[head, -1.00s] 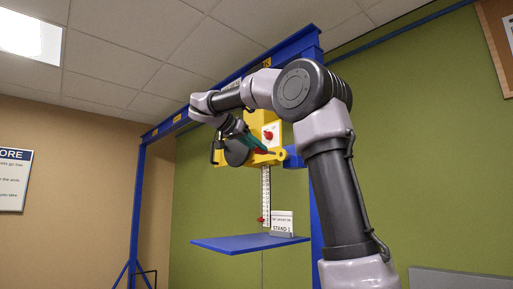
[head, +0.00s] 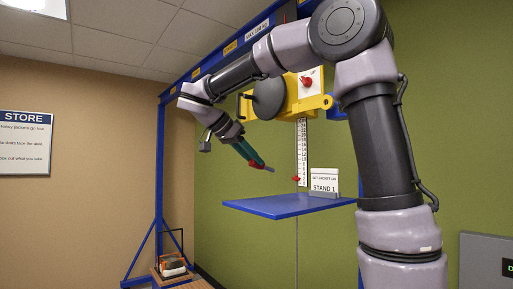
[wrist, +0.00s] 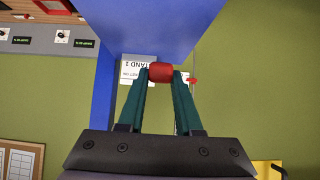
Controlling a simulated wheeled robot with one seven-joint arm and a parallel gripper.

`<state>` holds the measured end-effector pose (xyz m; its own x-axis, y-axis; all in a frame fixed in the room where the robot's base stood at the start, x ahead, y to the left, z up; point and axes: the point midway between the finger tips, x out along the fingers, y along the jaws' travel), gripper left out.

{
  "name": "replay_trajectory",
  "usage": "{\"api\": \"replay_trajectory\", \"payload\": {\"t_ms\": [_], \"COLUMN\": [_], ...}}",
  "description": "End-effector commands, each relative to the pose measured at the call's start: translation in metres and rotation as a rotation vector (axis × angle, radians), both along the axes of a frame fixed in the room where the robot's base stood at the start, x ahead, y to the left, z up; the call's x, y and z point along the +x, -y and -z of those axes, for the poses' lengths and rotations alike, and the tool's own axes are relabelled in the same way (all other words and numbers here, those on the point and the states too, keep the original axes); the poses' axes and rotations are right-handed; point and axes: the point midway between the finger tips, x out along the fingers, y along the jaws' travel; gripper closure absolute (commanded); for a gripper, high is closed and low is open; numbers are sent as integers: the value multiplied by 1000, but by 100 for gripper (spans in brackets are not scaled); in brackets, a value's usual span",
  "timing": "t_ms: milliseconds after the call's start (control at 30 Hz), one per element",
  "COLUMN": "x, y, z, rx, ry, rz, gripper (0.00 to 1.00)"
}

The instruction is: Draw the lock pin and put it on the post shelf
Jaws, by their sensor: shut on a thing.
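My gripper (head: 264,165) is shut on the lock pin and holds it in the air, above and in front of the blue post shelf (head: 285,206). In the wrist view the pin's red head (wrist: 160,72) sits between the teal fingertips; the rest of the pin is hidden there. The shelf (wrist: 165,25) fills the top middle of the wrist view, seen upside down. A white "STAND 1" card (head: 324,182) stands at the shelf's right back. The yellow hoist housing (head: 315,101) is above the gripper, clear of it.
A white scale strip (head: 302,150) with a red pointer (head: 296,179) hangs behind the shelf. A red lever (head: 306,82) is on the housing. The blue gantry leg (head: 161,190) stands at left. The left and middle of the shelf top look bare.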

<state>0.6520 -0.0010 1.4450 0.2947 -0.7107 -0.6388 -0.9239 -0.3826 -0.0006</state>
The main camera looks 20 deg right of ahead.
Motion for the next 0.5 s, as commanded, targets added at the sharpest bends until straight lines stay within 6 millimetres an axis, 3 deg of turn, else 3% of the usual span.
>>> {"api": "replay_trajectory", "payload": {"t_ms": [300, 500], "x": [0, 0], "y": [0, 0], "z": [45, 64], "rx": [-2, -1], "ry": [-4, -2], "rz": [-1, -1], "gripper": [100, 100]}}
